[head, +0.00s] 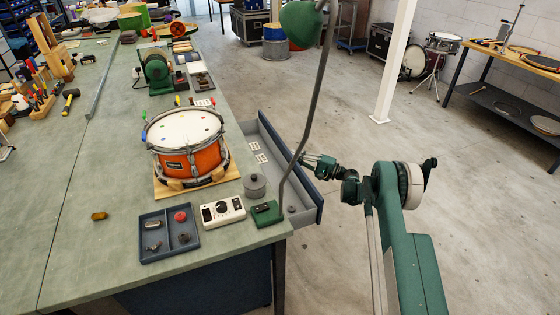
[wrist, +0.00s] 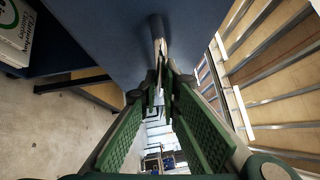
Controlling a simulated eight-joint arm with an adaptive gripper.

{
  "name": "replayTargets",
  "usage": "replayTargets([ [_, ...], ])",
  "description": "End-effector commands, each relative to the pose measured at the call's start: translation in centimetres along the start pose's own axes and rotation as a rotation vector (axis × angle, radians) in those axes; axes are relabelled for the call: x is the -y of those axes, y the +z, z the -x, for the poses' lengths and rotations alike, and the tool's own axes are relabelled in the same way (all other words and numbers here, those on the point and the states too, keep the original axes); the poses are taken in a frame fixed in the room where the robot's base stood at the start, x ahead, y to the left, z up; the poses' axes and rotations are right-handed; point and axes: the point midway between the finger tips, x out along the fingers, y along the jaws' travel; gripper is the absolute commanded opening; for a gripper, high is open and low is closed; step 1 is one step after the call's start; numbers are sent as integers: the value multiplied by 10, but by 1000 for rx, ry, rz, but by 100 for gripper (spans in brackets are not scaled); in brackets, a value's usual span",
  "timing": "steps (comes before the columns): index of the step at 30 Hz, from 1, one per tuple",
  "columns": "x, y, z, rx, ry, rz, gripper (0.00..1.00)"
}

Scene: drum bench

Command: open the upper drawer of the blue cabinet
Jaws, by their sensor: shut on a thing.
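The upper drawer (head: 266,140) stands pulled out from under the right side of the bench, with its grey inside showing. Its blue front (head: 309,184) faces right, and it shows as a blue panel in the wrist view (wrist: 115,30). My gripper (head: 303,159) is at the outer side of this front. In the wrist view my gripper (wrist: 161,88) is closed around the drawer's handle (wrist: 157,28), a dark bar with a pale metal part. The blue cabinet (head: 205,284) is mostly hidden beneath the bench top; its lower drawers cannot be seen.
A green lamp (head: 302,24) on a bent grey stem rises from a green base (head: 266,213) at the bench edge near the drawer. An orange drum (head: 186,158), a white control box (head: 222,211) and a blue tray (head: 168,254) stand on the bench. The floor right of the drawer is clear.

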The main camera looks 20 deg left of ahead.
Motion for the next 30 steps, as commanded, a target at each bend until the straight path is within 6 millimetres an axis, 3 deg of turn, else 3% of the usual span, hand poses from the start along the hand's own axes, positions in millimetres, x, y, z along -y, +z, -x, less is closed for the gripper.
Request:
replayTargets([
  [3, 4, -17, 18, -1, 0, 0, 0],
  [9, 8, -32, 33, -1, 0, 0, 0],
  [23, 9, -36, 37, 0, 0, 0, 0],
  [24, 9, -36, 37, 0, 0, 0, 11],
  [26, 9, -36, 36, 0, 0, 0, 19],
  [30, 9, -36, 36, 0, 0, 0, 22],
])
